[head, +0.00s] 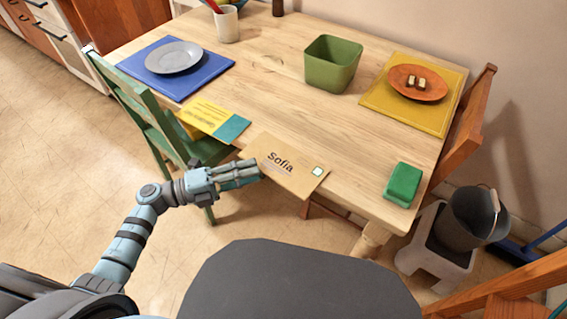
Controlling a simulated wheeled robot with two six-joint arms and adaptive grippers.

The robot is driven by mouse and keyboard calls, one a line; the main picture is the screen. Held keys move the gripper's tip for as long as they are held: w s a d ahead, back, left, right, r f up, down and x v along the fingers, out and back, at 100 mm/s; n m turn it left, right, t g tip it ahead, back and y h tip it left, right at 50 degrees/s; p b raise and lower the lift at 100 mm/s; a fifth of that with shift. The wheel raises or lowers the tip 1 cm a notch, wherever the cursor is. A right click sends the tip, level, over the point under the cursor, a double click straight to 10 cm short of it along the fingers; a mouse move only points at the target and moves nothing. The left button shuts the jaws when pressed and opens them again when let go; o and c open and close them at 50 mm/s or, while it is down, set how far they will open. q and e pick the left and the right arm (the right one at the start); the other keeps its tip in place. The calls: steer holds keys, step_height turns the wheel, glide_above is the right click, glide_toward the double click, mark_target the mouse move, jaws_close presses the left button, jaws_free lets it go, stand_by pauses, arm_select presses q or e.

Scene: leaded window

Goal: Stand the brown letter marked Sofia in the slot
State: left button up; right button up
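The brown letter marked Sofia (284,160) lies flat, face up, at the table's front edge, with its near side sticking out past the edge. A pale green stamp mark shows at its right end. My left gripper (256,171) is at the letter's near left side, with its fingertips close to or at the overhanging part. I cannot tell whether they touch it, or whether the fingers are open or closed. My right gripper is out of view. I cannot make out a slot in this view.
A yellow and teal card (214,119) also overhangs the table edge (345,205). A green bin (332,64), a green block (403,184), a blue mat (138,67) with a grey plate (174,57), and a yellow mat (432,118) with an orange plate (420,75) are on the table. A green chair (149,107) stands nearby.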

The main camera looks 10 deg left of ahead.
mark_target(271, 169)
arm_select(q)
steer(key=x, duration=0.6)
steer(key=shift+f+b, duration=0.3)
steer(key=shift+f, duration=0.05)
jaws_close()
steer(key=shift+r, duration=0.15)
